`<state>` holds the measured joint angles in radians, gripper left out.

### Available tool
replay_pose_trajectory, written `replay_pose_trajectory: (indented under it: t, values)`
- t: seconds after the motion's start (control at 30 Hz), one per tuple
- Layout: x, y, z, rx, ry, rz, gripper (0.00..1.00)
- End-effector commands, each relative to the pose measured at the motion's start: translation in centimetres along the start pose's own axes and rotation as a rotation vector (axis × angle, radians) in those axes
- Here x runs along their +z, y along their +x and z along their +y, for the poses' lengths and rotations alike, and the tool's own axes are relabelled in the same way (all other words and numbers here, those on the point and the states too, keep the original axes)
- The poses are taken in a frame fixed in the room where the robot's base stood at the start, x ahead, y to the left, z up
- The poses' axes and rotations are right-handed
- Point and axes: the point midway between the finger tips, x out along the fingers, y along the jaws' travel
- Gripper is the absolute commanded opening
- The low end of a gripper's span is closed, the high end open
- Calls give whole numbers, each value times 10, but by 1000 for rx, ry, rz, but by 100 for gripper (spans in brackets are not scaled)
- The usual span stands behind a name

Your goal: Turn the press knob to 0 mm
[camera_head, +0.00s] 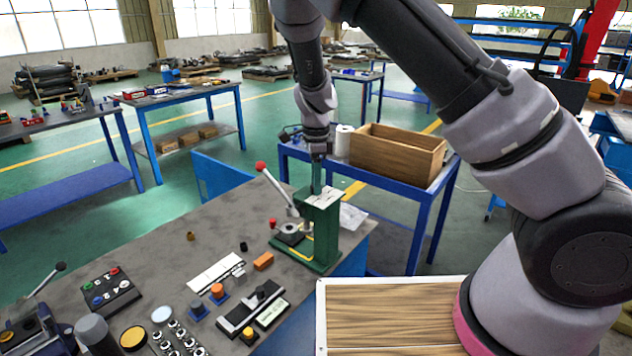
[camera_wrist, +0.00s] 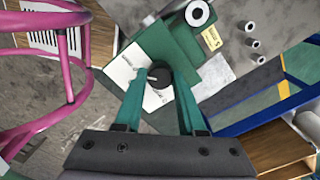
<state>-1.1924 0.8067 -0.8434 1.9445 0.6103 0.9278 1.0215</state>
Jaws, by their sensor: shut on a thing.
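The green press (camera_head: 322,228) stands at the right end of the grey workbench, with a red-balled lever (camera_head: 278,190) on its left side. Its black knob (camera_wrist: 158,84) sits on the press top beside a white plate (camera_wrist: 126,68) with small print that I cannot read. My gripper (camera_head: 317,188) points straight down over the press top. In the wrist view its two teal fingers (camera_wrist: 160,80) are shut on the knob, one on each side. The knob's setting is too small to read, and in the head view the fingers hide the knob.
An orange block (camera_head: 263,261), a control box with coloured buttons (camera_head: 110,290) and several small parts lie on the workbench (camera_head: 160,252). A wooden crate (camera_head: 398,155) stands on a blue table behind the press. The bench left of the press is mostly clear.

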Motion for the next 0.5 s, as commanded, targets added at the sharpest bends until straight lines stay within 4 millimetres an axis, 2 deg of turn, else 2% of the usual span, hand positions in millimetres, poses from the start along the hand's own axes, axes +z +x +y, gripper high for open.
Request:
replay_pose_trajectory:
  t: [0.5]
  values:
    - [-1, -1, -1, -2, -474, -3, 0]
